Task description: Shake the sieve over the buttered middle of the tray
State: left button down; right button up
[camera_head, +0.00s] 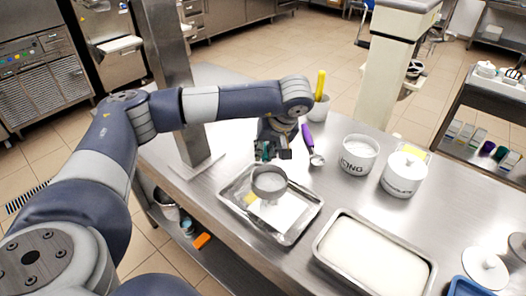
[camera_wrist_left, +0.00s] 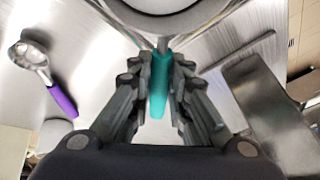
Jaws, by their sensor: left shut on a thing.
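My left gripper (camera_head: 274,152) is shut on the teal handle of the sieve (camera_head: 269,183). The left wrist view shows the teal handle (camera_wrist_left: 160,84) between the fingers, with part of the round sieve (camera_wrist_left: 160,8) at the top edge. In the head view the sieve is held above the metal tray (camera_head: 307,218). A white sheet or layer (camera_head: 290,212) lies in the tray, with a yellow patch (camera_head: 250,198) near its left side. The sieve hides part of the tray's middle. I cannot tell whether powder is falling. My right gripper is not in view.
A purple-handled scoop (camera_head: 308,138) lies behind the tray. A white tub marked ICING (camera_head: 358,156) and a lidded white pot (camera_head: 403,174) stand to the right. A second tray with white contents (camera_head: 369,259) lies front right. A metal post (camera_head: 178,85) rises at the left.

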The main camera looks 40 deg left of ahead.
pick_arm(q)
jog(key=shift+w+d+f, duration=0.1)
jog(key=shift+w+d, duration=0.05)
jog(key=shift+w, duration=0.9)
jog(key=s, duration=0.3)
jog(key=shift+s+a, duration=0.2)
jog(key=shift+s, duration=0.2)
